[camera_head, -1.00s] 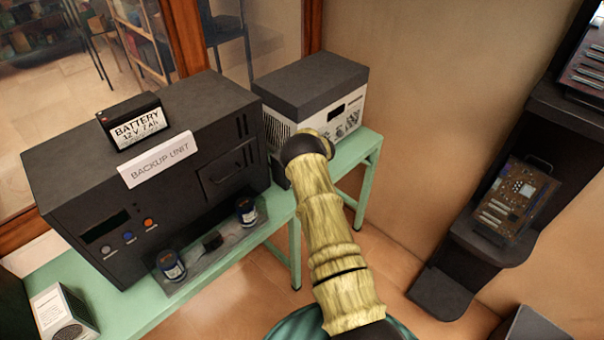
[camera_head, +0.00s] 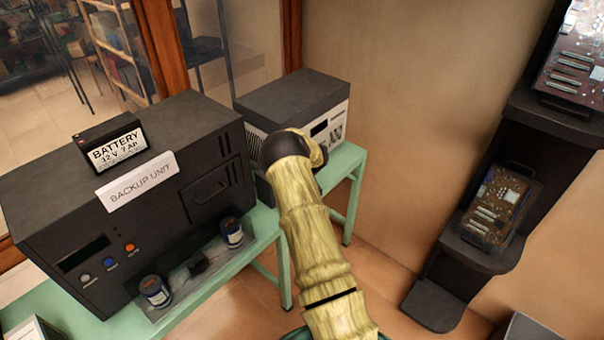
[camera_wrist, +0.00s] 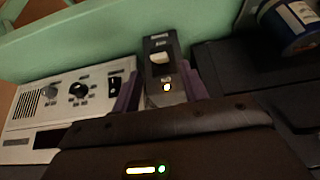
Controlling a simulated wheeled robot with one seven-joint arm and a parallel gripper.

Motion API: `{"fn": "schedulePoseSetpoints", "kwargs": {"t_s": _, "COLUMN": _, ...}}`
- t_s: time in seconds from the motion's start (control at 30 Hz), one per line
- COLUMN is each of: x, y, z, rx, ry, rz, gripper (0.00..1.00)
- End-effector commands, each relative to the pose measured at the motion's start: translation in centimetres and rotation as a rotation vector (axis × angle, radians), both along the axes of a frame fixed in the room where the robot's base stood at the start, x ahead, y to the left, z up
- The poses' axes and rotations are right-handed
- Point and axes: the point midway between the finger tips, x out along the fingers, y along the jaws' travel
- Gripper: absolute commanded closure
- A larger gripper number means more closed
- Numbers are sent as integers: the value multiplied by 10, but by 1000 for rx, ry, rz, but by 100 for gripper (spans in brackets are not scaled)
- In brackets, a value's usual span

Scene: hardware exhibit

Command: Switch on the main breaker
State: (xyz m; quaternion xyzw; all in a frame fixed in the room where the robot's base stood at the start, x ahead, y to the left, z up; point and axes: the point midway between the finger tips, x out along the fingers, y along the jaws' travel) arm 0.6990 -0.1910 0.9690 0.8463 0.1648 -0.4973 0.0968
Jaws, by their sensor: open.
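My gripper (camera_wrist: 160,83) has two purple fingers, spread apart on either side of this unit, with nothing held. I cannot tell whether they touch it. In the head view my arm covers this spot, and the gripper is hidden.
The backup unit (camera_head: 130,235) carries a battery (camera_head: 110,143) on the green bench (camera_head: 345,170). Beside it stands a white box with a dark top (camera_head: 300,95). A white panel with knobs (camera_wrist: 65,110) lies left of my fingers, a blue-labelled can (camera_wrist: 292,25) upper right. Shelves (camera_head: 480,250) stand right.

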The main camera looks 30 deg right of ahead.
Motion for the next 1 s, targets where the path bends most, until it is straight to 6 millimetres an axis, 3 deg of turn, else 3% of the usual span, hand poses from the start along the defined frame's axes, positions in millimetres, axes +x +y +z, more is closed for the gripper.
{"fn": "schedulePoseSetpoints", "kwargs": {"t_s": 0.53, "x": -41, "y": -13, "z": 84, "rx": 0, "ry": -2, "rz": 6, "gripper": 56}}
{"fn": "schedulePoseSetpoints", "kwargs": {"t_s": 0.7, "x": -47, "y": -13, "z": 95, "rx": 0, "ry": -1, "rz": 9, "gripper": 56}}
{"fn": "schedulePoseSetpoints", "kwargs": {"t_s": 1.0, "x": -49, "y": -20, "z": 95, "rx": 0, "ry": -1, "rz": 0, "gripper": 56}}
